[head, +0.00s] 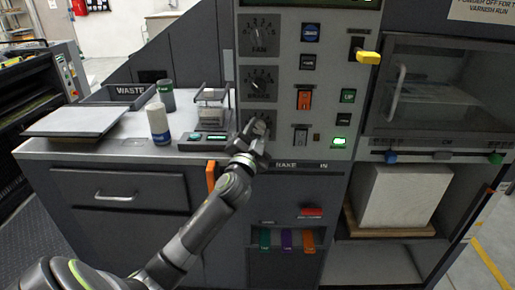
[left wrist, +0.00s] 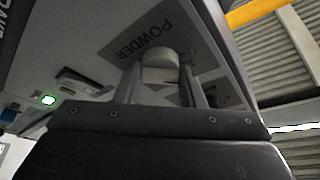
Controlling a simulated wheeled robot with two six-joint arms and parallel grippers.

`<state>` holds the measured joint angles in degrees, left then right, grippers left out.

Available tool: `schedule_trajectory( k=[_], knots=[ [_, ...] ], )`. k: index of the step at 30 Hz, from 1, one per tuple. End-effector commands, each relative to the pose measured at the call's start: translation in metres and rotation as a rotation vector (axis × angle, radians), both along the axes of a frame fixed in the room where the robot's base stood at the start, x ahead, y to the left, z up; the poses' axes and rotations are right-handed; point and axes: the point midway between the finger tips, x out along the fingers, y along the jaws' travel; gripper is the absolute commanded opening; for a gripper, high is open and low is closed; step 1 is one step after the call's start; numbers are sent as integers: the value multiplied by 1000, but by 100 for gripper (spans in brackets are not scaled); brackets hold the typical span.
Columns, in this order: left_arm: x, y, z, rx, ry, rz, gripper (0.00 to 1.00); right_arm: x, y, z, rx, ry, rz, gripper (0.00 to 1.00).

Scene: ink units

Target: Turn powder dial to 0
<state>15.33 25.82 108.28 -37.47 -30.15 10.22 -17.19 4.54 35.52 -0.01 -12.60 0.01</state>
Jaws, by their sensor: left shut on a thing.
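The powder dial (left wrist: 160,66) is a rounded grey knob on a dark plate marked POWDER (left wrist: 133,36) in the left wrist view. My left gripper (head: 259,130) is at the lowest of the three dials on the grey panel in the head view. In the left wrist view its two fingers (left wrist: 160,88) stand on either side of the knob and are shut on it. The dial's pointer and most of its numbers are hidden by the gripper. My right gripper is not in view.
Above are the FAN dial (head: 258,36) and a middle dial (head: 259,84). Right of them are an orange switch (head: 304,99), a lit green button (head: 339,142) and a yellow lever (head: 368,57). A bottle (head: 158,123) and scale (head: 207,137) stand on the left counter. An orange handle (head: 211,177) sticks out below.

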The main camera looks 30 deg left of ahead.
Motion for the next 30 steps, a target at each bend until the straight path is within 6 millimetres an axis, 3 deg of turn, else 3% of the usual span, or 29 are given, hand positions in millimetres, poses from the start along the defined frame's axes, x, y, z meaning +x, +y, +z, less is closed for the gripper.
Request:
schedule_trajectory(
  k=[1,4,19,30],
  knots=[
    [0,0,-10,-30,-19,0,13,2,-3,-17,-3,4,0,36],
    [0,0,-9,-91,-56,0,13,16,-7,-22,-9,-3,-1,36],
    [1,-1,-5,-285,-171,1,13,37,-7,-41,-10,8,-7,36],
    [1,-1,-4,-383,-231,1,13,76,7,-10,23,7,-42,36]
  ],
)
